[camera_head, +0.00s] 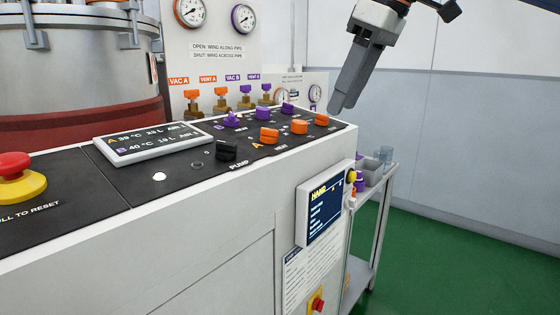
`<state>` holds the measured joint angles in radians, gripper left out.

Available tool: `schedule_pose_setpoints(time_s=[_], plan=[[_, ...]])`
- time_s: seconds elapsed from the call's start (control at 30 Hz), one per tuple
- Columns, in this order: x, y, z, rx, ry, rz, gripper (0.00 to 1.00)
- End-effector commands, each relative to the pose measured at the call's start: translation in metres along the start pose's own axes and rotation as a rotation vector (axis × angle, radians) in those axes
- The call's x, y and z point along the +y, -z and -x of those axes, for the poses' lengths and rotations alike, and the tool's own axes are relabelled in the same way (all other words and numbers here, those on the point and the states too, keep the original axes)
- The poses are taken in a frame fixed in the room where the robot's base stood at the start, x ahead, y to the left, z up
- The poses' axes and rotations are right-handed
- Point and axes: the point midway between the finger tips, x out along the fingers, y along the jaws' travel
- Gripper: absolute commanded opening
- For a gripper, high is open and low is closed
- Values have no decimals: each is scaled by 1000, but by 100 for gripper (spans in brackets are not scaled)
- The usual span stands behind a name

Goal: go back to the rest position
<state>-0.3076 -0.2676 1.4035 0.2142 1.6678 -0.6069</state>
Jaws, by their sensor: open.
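My gripper (341,103) is in the upper right of the head view, pointing down. It is above and just beyond the right end of the control console (240,205). Its fingers overlap in this view, so the gap between them is hard to see. I see nothing held in it. Its tips look close to the orange knob (322,120) at the console's right end, but I cannot tell how far apart they are.
The console carries several orange and purple knobs, a black pump knob (227,151), a display (153,142) and a red emergency button (14,166). A screen (325,208) hangs on its right side. A grey cart (375,210) stands behind. Green floor (450,260) at right is clear.

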Motion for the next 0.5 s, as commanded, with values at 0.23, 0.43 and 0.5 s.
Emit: schedule_pose_setpoints(time_s=[0.23, 0.43, 0.5], plan=[[11, -91, -70, -13, -96, -277, 46], [9, -171, -134, -15, -175, -485, 46], [6, -200, -158, -15, -205, -553, 46]])
